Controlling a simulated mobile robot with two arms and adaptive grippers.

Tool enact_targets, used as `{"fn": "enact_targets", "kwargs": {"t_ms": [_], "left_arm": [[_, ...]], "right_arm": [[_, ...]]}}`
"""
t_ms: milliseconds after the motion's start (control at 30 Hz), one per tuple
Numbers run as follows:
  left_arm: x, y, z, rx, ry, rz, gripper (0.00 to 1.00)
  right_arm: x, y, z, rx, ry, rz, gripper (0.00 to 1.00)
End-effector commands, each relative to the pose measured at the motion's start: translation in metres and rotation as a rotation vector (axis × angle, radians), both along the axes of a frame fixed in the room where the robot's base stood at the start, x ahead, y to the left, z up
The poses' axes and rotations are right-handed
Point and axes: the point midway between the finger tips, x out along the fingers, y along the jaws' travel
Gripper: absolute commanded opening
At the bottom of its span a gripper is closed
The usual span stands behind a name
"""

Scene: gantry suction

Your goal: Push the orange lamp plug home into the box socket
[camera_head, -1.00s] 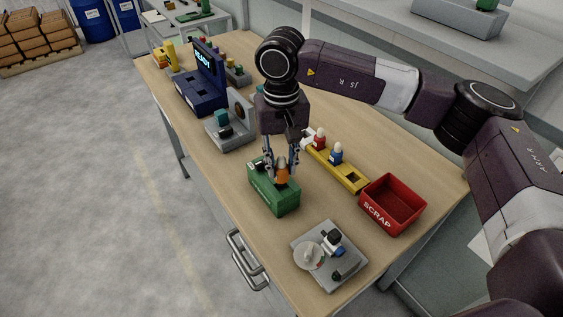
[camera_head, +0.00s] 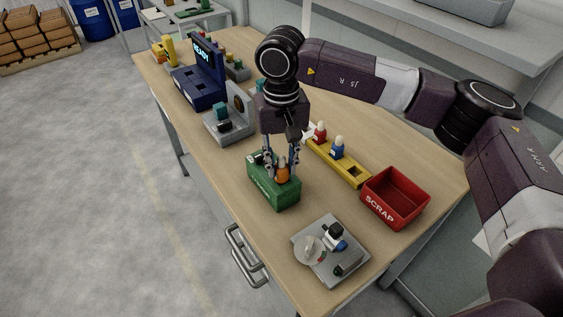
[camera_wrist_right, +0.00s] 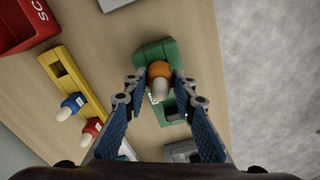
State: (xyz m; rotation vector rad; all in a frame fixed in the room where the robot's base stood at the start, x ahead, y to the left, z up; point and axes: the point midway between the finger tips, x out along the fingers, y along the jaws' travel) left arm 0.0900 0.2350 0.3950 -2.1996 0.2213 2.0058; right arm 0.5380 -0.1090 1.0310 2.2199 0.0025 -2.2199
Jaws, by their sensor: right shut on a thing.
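The orange lamp plug (camera_head: 282,172) has an orange body and a pale rounded top. It stands upright at the green box (camera_head: 273,196), and it also shows in the right wrist view (camera_wrist_right: 160,78). My right gripper (camera_head: 281,168) points down over the box with its fingers on both sides of the plug, shut on it. In the right wrist view the fingertips (camera_wrist_right: 158,80) flank the orange body. The socket under the plug is hidden, so I cannot tell how deep the plug sits. A dark opening shows in the box beside it (camera_wrist_right: 171,108). My left gripper is not in view.
A yellow rack (camera_head: 350,173) with a red and a blue plug stands right of the box. A red scrap bin (camera_head: 373,213) is farther right. A grey plate with small parts (camera_head: 318,274) lies in front. A grey fixture (camera_head: 222,133) and a blue READY station (camera_head: 190,97) stand behind.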

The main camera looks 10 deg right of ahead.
Motion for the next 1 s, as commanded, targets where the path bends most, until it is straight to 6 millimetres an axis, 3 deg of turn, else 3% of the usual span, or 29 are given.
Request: {"fn": "enact_targets", "kwargs": {"t_ms": [100, 133, 300, 667, 1000], "left_arm": [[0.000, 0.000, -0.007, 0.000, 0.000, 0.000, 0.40], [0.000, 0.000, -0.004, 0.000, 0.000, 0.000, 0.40], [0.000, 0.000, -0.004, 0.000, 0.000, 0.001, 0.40], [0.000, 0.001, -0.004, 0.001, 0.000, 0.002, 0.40], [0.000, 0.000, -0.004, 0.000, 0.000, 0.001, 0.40]], "right_arm": [[0.000, 0.000, -0.006, 0.000, -0.001, 0.000, 0.00], [0.000, 0.000, -0.004, 0.001, -0.001, 0.000, 0.28], [0.000, 0.000, -0.003, 0.000, -0.001, 0.000, 0.45], [0.000, 0.001, 0.003, 0.001, -0.002, 0.000, 0.45], [0.001, 0.001, 0.068, 0.002, -0.005, 0.000, 0.45]]}}
